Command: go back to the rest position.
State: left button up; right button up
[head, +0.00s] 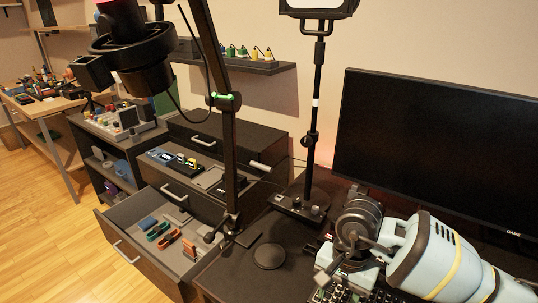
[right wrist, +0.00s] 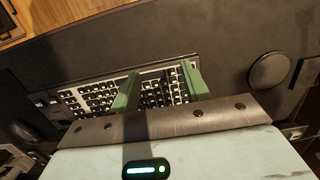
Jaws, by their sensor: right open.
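My right arm reaches in from the right in the head view, in front of the monitor. My left gripper is not in view.
A dark monitor (head: 425,160) stands behind my right arm. A light stand (head: 314,125) and a black boom arm (head: 229,165) rise from the desk. A round black disc (head: 269,256) lies on it. An open drawer (head: 122,240) with small items juts out at left.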

jog(key=s+a+m+g+y+p, duration=0.1)
jog(key=s+a+m+g+y, duration=0.35)
jog(key=s+a+y, duration=0.7)
jog(key=s+a+r+m+t+y+p, duration=0.15)
jog(key=a+r+m+t+y, duration=0.6)
jog(key=m, duration=0.95)
jog(key=d+f+m+t+h+p, duration=0.1)
jog(key=d+f+m+t+h, duration=0.5)
jog(key=m, duration=0.8)
jog(key=d+f+m+t+h+p, duration=0.1)
jog(key=d+f+m+t+h, duration=0.6)
jog(key=m, duration=0.8)
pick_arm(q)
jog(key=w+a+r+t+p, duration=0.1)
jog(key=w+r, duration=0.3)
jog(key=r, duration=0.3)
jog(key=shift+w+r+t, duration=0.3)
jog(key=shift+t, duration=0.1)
pick_arm(e)
jog(key=s+d+f+m+g+h, duration=0.2)
jog(key=s+d+f+m+g, duration=0.1)
jog(key=s+d+f+m, duration=0.3)
jog(key=s+d+f+m+g+h, duration=0.2)
jog(key=s+d+f+m, duration=0.3)
jog(key=s, duration=0.6)
jog(key=shift+d+f+m+g+h, duration=0.4)
jog(key=shift+m+g, duration=0.1)
jog(key=shift+m, duration=0.35)
